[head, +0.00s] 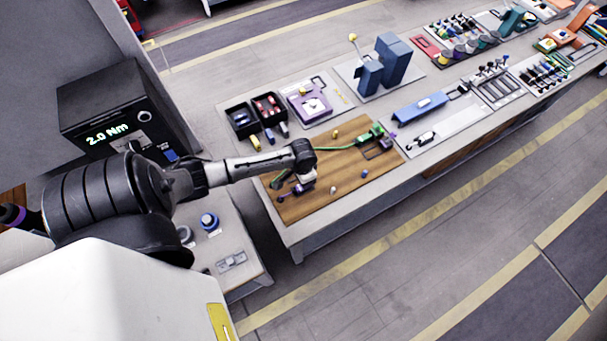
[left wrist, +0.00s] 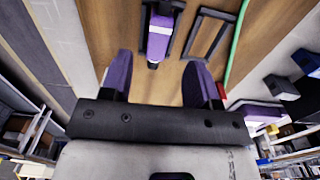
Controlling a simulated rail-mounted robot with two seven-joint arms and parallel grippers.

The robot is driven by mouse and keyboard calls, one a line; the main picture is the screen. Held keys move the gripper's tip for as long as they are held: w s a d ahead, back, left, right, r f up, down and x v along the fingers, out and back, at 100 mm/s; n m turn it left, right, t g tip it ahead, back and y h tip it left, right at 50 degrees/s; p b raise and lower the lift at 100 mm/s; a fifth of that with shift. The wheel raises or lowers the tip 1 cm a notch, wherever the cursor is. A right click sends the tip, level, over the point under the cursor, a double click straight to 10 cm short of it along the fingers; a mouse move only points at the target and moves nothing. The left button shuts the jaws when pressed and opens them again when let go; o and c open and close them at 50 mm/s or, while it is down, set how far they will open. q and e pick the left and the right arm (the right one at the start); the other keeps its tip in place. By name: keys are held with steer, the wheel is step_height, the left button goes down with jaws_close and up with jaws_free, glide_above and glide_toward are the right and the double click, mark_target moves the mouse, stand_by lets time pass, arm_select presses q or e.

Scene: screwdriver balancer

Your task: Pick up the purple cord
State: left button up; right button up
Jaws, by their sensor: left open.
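My left gripper (head: 299,187) is over the near left part of the brown wooden board (head: 345,185) in the head view. In the left wrist view its two purple fingers (left wrist: 158,82) are apart with nothing between them. A purple and white plug-like piece (left wrist: 161,38) lies on the board just beyond the fingertips, roughly centred on the gap and apart from them. It looks like an end of the purple cord; I cannot make out a longer purple length. In the head view my gripper and arm hide much of that area. My right gripper is not in view.
A dark rectangular frame (left wrist: 209,35) lies right of the purple piece, then a green cord (left wrist: 237,45). The green cord's connector (head: 371,133) is at the board's far side. Black bins (head: 268,106) and a purple fixture (head: 310,101) stand behind. A torque display box (head: 120,115) is left.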

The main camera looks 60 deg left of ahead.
arm_select(q)
steer(key=shift+d+f, duration=0.15)
steer(key=shift+f, duration=2.55)
steer(key=shift+c, duration=0.4)
steer(key=c, duration=0.9)
